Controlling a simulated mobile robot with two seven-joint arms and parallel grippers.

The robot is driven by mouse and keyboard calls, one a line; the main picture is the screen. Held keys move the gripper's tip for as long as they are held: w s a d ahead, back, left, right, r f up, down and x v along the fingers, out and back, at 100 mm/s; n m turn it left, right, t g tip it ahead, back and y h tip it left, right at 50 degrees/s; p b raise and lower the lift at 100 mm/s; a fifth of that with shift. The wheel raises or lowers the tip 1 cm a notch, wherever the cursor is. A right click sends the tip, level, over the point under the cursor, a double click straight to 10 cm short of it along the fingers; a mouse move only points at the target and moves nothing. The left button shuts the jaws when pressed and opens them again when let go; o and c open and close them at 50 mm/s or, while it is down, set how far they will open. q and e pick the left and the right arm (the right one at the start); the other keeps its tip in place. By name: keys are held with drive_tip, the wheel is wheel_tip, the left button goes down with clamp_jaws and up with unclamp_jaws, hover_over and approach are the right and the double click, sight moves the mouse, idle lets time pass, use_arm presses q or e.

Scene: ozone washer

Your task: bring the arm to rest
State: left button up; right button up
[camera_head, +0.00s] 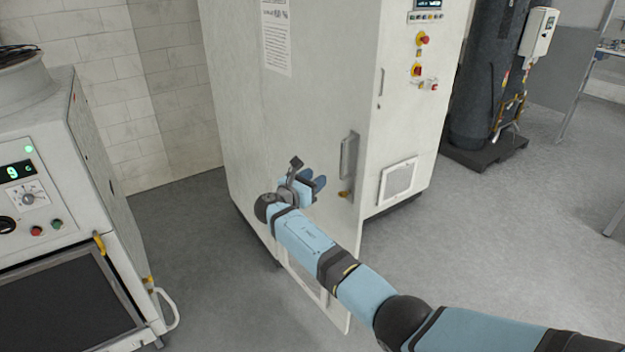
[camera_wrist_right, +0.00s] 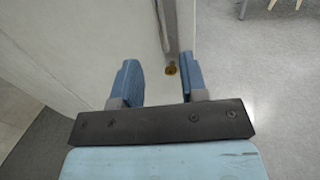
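My right arm reaches in from the lower right of the head view. Its gripper (camera_head: 314,184) is in front of the door of a tall white cabinet (camera_head: 300,110). In the right wrist view the two blue fingers of this gripper (camera_wrist_right: 161,82) stand apart with nothing between them. The cabinet's grey door handle (camera_head: 349,156) is to the right of the gripper in the head view, apart from it. A brass-coloured latch (camera_head: 344,194) sits below the handle, and it also shows beyond the fingers in the wrist view (camera_wrist_right: 171,69). My left gripper is not in view.
A white machine with a green display (camera_head: 18,171) stands at the left. A dark tank (camera_head: 483,80) stands on a black base at the back right. The cabinet carries a red knob (camera_head: 422,39) and a vent (camera_head: 398,181).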

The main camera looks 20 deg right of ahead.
drive_tip(key=s+a+f+m+y, duration=0.1)
drive_tip(key=s+f+m+y, duration=0.35)
drive_tip(key=s+f, duration=0.7)
drive_tip(key=s+a+f+m+y, duration=0.25)
drive_tip(key=s+f+y, duration=0.5)
drive_tip(key=f, duration=0.75)
drive_tip(key=s+f+m+y, duration=0.3)
drive_tip(key=s+m, duration=0.3)
drive_tip(key=s, duration=0.9)
drive_tip(key=s+r+m+t+y, duration=0.1)
drive_tip(key=s+r+m+y, duration=0.2)
drive_tip(key=s, duration=1.1)
wheel_tip(320, 180, up, 2)
drive_tip(key=m, duration=0.5)
drive_tip(key=shift+a+m, duration=0.3)
drive_tip(key=shift+a, duration=0.1)
drive_tip(key=shift+s, duration=0.1)
